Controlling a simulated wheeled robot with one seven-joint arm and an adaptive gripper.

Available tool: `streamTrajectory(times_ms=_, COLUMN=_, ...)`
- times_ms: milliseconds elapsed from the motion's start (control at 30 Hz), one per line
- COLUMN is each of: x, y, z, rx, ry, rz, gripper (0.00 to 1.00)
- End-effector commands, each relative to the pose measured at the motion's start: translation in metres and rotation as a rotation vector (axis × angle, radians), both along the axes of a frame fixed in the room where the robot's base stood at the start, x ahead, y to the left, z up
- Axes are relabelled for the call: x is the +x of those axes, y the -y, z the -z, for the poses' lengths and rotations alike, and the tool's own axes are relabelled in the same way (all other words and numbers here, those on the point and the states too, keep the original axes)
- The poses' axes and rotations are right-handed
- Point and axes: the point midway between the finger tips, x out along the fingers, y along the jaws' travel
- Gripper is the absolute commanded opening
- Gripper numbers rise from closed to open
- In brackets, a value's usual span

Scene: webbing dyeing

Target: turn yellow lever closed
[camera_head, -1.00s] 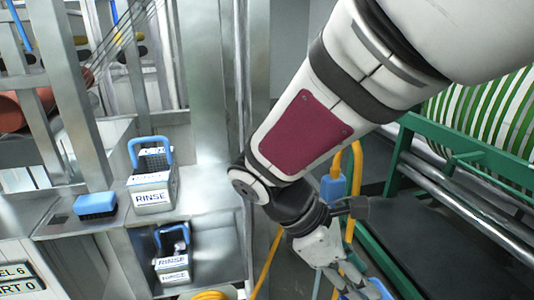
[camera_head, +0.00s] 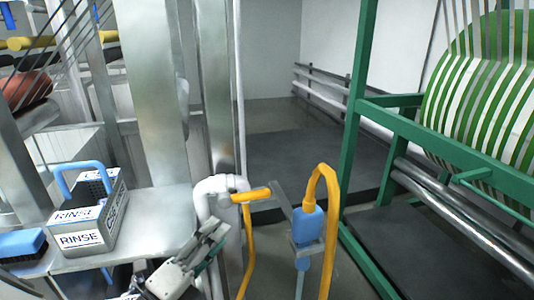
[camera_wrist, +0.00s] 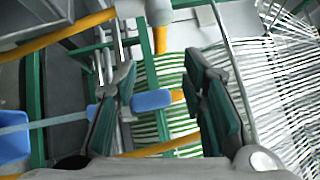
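The yellow lever (camera_head: 251,195) sticks out to the right from the end of a white curved pipe (camera_head: 212,187) in the head view. My gripper (camera_head: 213,238) is just below and left of the lever, and its fingers slant up toward the pipe. In the wrist view my gripper (camera_wrist: 160,75) is open, with a wide gap between its dark fingers. A yellow piece below the white pipe end (camera_wrist: 158,12) shows beyond that gap; I cannot tell whether it is the lever or the hose. Nothing is seen gripped.
A blue sprayer (camera_head: 307,225) on a yellow hose (camera_head: 329,200) hangs right of the lever. A green frame (camera_head: 365,110) with a striped reel stands at the right.

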Motion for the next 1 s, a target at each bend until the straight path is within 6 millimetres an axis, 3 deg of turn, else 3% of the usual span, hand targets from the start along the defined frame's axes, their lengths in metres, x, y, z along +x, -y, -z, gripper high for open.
streamTrajectory(times_ms=167, x=0.009, y=-0.001, z=-0.001, rx=-0.031, ry=-0.008, rz=-0.018, gripper=0.38)
streamTrajectory(times_ms=700, x=0.093, y=0.049, z=-0.014, rx=-0.027, ry=-0.008, rz=-0.013, gripper=0.38)
streamTrajectory(times_ms=1000, x=0.117, y=0.062, z=-0.018, rx=-0.027, ry=-0.009, rz=-0.015, gripper=0.38)
